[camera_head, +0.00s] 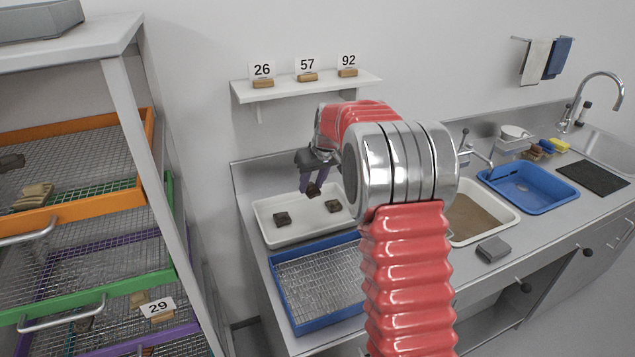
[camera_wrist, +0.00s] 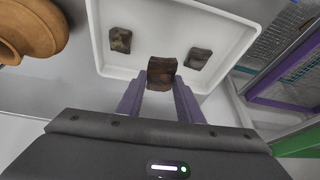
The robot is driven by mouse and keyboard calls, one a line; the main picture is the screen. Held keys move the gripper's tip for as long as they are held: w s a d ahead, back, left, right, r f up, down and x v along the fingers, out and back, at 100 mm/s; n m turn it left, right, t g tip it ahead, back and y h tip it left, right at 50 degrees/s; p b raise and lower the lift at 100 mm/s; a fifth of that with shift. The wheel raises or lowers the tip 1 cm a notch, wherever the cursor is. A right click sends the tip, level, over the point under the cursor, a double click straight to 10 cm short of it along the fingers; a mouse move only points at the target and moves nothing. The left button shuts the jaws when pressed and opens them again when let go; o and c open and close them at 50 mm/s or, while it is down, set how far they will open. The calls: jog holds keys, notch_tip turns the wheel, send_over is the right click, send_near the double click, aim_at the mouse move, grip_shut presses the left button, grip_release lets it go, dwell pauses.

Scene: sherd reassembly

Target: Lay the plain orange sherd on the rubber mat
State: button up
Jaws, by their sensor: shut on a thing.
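My gripper (camera_head: 315,178) is shut on a dark reddish-brown sherd (camera_head: 313,190) above the white tray (camera_head: 262,238). The wrist view shows this sherd (camera_wrist: 161,70) between the purple fingers of my gripper (camera_wrist: 159,92). It looks brown rather than clearly orange. Two other dark brown sherds, a left one (camera_head: 282,218) and a right one (camera_head: 333,206), lie apart in the tray. A dark flat mat (camera_head: 593,177), which looks like the rubber mat, lies on the counter at the far right, well away from my gripper.
A blue-framed mesh rack (camera_head: 290,315) stands in front of the tray. A basin with a brown bottom (camera_head: 482,216), a grey block (camera_head: 493,248) and a blue tub (camera_head: 530,190) lie toward the mat. Shelving with mesh drawers (camera_head: 80,160) stands left. My arm hides the middle counter.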

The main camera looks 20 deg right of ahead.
jog(key=shift+m, duration=0.5)
jog(key=s+a, duration=0.4)
jog(key=a, duration=0.1)
jog(key=s+a+f, duration=0.1)
jog(key=s+a, duration=0.9)
jog(key=shift+f, duration=0.2)
